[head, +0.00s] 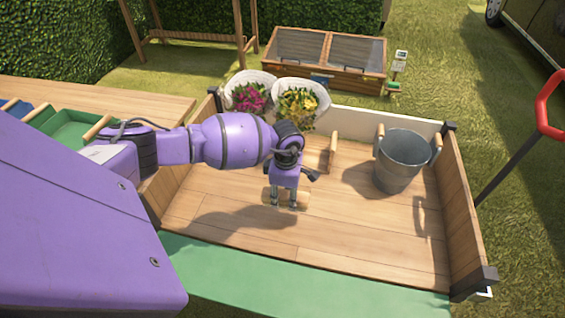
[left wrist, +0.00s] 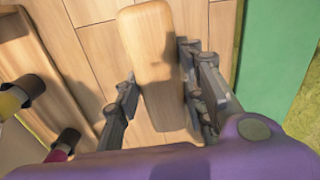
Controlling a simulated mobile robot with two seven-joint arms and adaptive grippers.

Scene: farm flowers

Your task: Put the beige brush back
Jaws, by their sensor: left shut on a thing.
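My left gripper (head: 284,201) points down over the wooden floor of the cart and is shut on the beige brush (head: 300,199). In the left wrist view, the brush (left wrist: 155,50) is a long, rounded wooden block lying between the two dark fingers (left wrist: 155,100). Its bristle side is hidden. It appears held slightly above the planks, but the exact gap cannot be told. My right gripper is not in view.
The wooden cart bed (head: 350,240) has low walls and a clear middle. A grey bucket (head: 399,165) stands at its right. A green tray (head: 68,132) sits on the table at left.

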